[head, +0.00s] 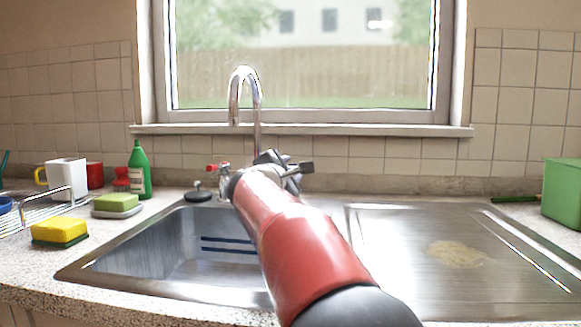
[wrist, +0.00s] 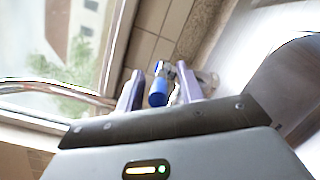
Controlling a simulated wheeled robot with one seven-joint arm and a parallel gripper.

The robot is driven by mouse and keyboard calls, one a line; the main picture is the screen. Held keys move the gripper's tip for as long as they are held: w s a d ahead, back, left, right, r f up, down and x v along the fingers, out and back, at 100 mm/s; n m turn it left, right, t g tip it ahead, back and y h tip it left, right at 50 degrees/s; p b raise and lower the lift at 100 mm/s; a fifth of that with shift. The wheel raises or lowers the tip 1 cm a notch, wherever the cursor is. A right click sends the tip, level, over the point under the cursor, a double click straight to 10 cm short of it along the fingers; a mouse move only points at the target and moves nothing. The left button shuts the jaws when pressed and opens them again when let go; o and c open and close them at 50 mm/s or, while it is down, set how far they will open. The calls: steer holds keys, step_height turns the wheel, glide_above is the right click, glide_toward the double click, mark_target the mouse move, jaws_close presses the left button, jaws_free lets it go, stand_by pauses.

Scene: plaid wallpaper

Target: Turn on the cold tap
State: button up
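The cold tap's blue handle (wrist: 158,91) shows in the wrist view, with metal fittings beside it. My gripper (wrist: 159,88) is open, with one finger on each side of the blue handle and a visible gap. I cannot tell whether either finger touches it. In the head view my gripper (head: 284,167) is behind the sink, right of the spout, and my arm hides the blue handle. The chrome spout (head: 240,85) rises in front of the window. A tap with a red handle (head: 217,167) stands to the left of my gripper.
The steel basin (head: 170,245) lies left of my arm, the drainboard (head: 390,235) with a tan stain right. A black plug (head: 198,192), green bottle (head: 139,172) and sponges stand left. A green box (head: 563,195) is far right. The window sill (head: 350,130) runs behind.

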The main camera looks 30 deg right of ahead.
steer(key=shift+w+d, duration=0.2)
jaws_close()
stand_by(0.3)
steer(key=shift+s+d+n+t+y+b, duration=0.15)
steer(key=shift+d+n+t+y+b, duration=0.2)
steer(key=shift+n+t+y, duration=0.45)
steer(key=shift+s+d+n+t+y+b, duration=0.25)
steer(key=shift+d+n+t+y, duration=0.3)
steer(key=shift+y, duration=0.45)
steer(key=shift+s+d+n+t+y+b, duration=0.1)
steer(key=shift+d+n+t+y+b, duration=0.35)
steer(key=shift+n+y, duration=0.45)
steer(key=shift+a, duration=0.15)
